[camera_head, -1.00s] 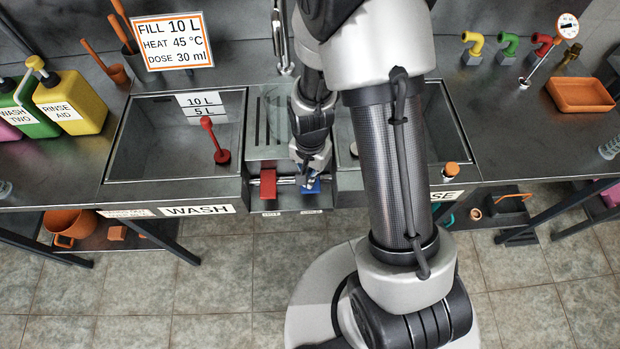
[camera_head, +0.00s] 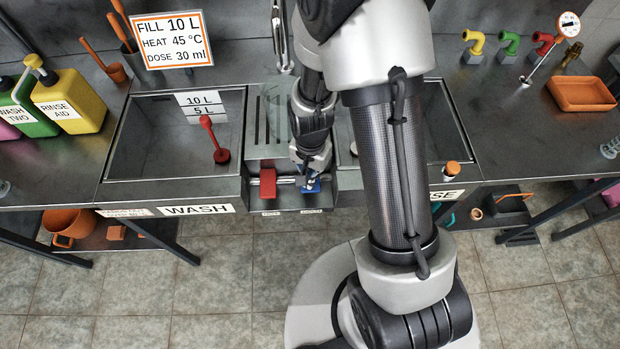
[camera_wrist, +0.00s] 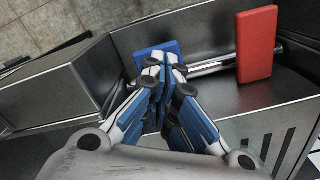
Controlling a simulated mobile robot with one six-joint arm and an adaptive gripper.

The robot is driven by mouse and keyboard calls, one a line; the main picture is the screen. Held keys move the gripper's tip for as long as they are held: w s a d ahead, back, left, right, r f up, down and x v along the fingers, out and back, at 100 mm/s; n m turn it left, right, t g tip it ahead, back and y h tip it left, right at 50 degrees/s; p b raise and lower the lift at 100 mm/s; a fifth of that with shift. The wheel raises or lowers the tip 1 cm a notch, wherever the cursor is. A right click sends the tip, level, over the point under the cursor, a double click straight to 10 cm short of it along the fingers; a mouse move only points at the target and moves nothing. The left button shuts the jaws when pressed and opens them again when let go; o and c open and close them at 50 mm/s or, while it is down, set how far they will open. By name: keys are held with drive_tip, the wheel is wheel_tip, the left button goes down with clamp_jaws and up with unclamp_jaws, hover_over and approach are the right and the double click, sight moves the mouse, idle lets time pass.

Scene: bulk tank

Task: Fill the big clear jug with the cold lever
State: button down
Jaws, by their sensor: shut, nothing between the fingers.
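The blue lever (camera_head: 316,187) sits at the front of the unit between the basins, right of the red lever (camera_head: 268,184). I take the blue one as the cold lever; its label is too small to read. My gripper (camera_head: 311,186) is shut and empty at the blue lever. In the wrist view my gripper's fingertips (camera_wrist: 165,66) overlap the near edge of the blue lever (camera_wrist: 157,50), seemingly touching it. The red lever (camera_wrist: 257,45) stands apart to the right. A faint see-through shape, perhaps the clear jug (camera_head: 276,116), stands on the slotted drain behind the levers, partly hidden by my arm.
The wash basin (camera_head: 125,145) lies left, with a red-knobbed plug handle (camera_head: 213,140) inside. A metal spout (camera_head: 281,40) hangs above the drain. A sign (camera_head: 172,41) reads fill 10 L. A bar (camera_wrist: 210,68) runs behind the levers.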

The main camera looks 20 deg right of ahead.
drive_tip(key=shift+f+b, duration=0.65)
drive_tip(key=shift+f, duration=0.25)
drive_tip(key=shift+r, duration=0.15)
idle(3.3)
wheel_tip(320, 180, up, 5)
drive_tip(key=p, duration=0.4)
